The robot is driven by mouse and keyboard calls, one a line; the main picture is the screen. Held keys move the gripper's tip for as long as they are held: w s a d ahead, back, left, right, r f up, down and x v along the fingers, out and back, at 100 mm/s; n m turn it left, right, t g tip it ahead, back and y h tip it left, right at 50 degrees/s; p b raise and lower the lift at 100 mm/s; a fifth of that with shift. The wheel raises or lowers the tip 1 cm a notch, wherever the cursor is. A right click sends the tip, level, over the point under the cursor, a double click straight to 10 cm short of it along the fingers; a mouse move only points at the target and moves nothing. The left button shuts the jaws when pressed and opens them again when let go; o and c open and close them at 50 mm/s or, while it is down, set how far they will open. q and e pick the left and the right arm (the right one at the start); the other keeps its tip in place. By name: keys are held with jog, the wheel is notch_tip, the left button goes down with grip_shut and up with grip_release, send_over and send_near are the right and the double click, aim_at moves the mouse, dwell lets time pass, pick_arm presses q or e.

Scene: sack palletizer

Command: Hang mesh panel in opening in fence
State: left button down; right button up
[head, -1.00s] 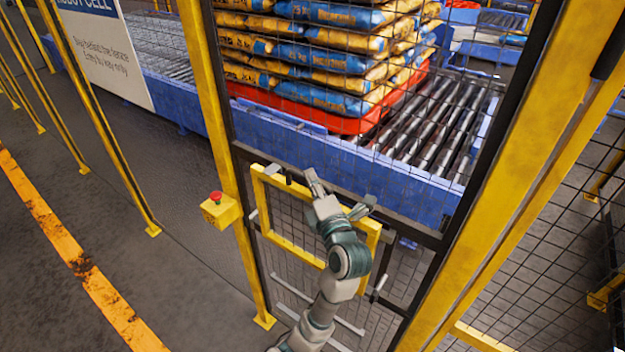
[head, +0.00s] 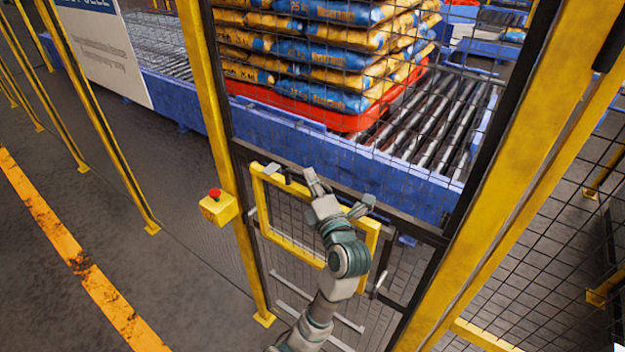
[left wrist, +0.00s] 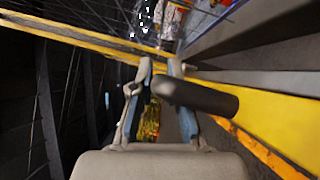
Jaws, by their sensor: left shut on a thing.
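The mesh panel (head: 256,196) has a yellow frame and stands in front of the lower part of the fence, its top bar just below the dark cross rail (head: 407,230). My left gripper (head: 338,192) is at the panel's top bar and is shut on the panel. In the left wrist view, the fingers (left wrist: 161,72) close near a black rounded grip, with the yellow frame (left wrist: 265,92) running across. My arm hides part of the panel and of the opening (head: 398,272) behind it. I cannot tell whether the panel touches the fence. My right gripper is not in view.
Yellow fence posts (head: 222,135) and (head: 508,190) flank the opening. A yellow box with a red button (head: 216,205) is on the left post. Behind the fence, a blue roller conveyor (head: 440,125) bears stacked sacks (head: 320,55). Open floor (head: 150,270) lies to the left.

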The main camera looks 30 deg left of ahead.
pick_arm(q)
jog(key=shift+f+b, duration=0.3)
jog(key=shift+f, duration=0.85)
dwell(1.1)
jog(key=c, duration=1.1)
grip_release()
jog(key=shift+o, duration=0.2)
jog(key=v, duration=1.2)
